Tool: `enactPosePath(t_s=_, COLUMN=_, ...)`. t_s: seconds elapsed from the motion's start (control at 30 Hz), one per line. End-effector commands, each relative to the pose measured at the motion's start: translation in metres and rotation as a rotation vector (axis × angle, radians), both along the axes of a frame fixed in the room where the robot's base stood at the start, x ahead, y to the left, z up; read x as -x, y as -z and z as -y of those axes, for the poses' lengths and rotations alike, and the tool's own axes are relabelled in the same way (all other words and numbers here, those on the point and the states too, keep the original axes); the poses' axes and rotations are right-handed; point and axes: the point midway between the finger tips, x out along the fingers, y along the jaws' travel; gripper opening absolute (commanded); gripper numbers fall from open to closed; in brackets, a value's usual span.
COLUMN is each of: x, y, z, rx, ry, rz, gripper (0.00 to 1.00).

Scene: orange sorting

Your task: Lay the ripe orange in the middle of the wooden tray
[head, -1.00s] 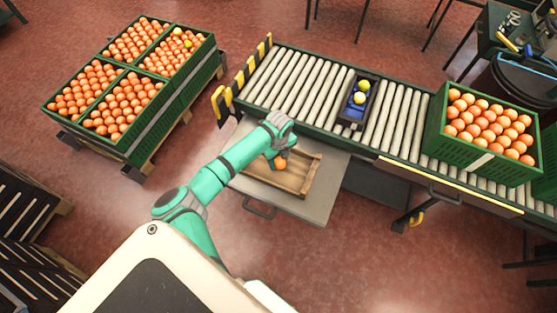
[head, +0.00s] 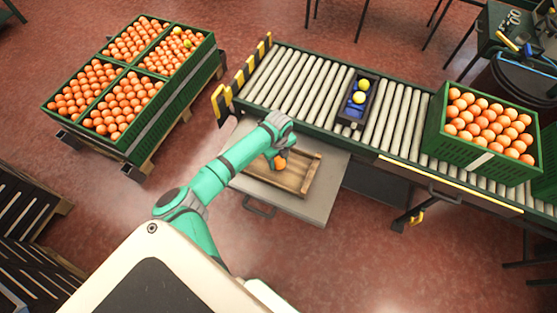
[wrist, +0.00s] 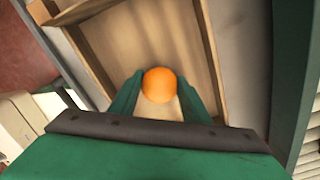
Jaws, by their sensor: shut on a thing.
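The ripe orange (wrist: 160,85) sits between the two fingers of my gripper (wrist: 160,92) in the wrist view, and the gripper is shut on it. In the head view the orange (head: 280,162) shows just below my gripper (head: 275,158), partly hidden by it. The wooden tray (head: 305,181) lies on a grey table beside the conveyor, and the orange is over its left part. The tray also shows in the wrist view (wrist: 95,65), with its floor beneath the orange. I cannot tell whether the orange touches the tray floor.
A roller conveyor (head: 300,84) runs behind the table. It carries a dark box (head: 349,116) with two yellow fruits and a green crate (head: 470,153) full of oranges. Several green crates (head: 145,143) of oranges stand at left. The tray's right side is empty.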

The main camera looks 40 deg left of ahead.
Motion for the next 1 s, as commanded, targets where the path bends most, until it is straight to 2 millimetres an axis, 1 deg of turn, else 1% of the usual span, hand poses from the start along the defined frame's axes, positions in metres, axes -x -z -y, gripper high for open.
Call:
enactPosePath(t_s=0.3, x=-0.0007, y=0.0020, z=0.0008, rx=0.000, ry=0.002, rz=0.000, gripper=0.19)
enactPosePath(t_s=0.33, x=-0.0008, y=0.0020, z=0.0010, rx=0.000, ry=0.002, rz=0.001, gripper=0.47)
enactPosePath(t_s=0.37, x=-0.0007, y=0.0020, z=0.0008, rx=0.000, ry=0.002, rz=0.001, gripper=0.55)
enactPosePath(t_s=0.4, x=-0.0004, y=0.0020, z=0.0004, rx=0.000, ry=0.001, rz=0.001, gripper=0.64)
enactPosePath(t_s=0.6, x=-0.0001, y=0.0020, z=0.0000, rx=0.000, ry=0.000, rz=0.000, gripper=0.65)
enactPosePath(t_s=0.63, x=0.0002, y=0.0021, z=-0.0004, rx=0.000, ry=-0.001, rz=0.000, gripper=0.67)
enactPosePath(t_s=0.7, x=0.0004, y=0.0021, z=-0.0006, rx=0.000, ry=-0.001, rz=0.000, gripper=0.80)
enactPosePath(t_s=1.0, x=-0.0002, y=0.0015, z=0.0002, rx=0.000, ry=0.000, rz=0.001, gripper=0.80)
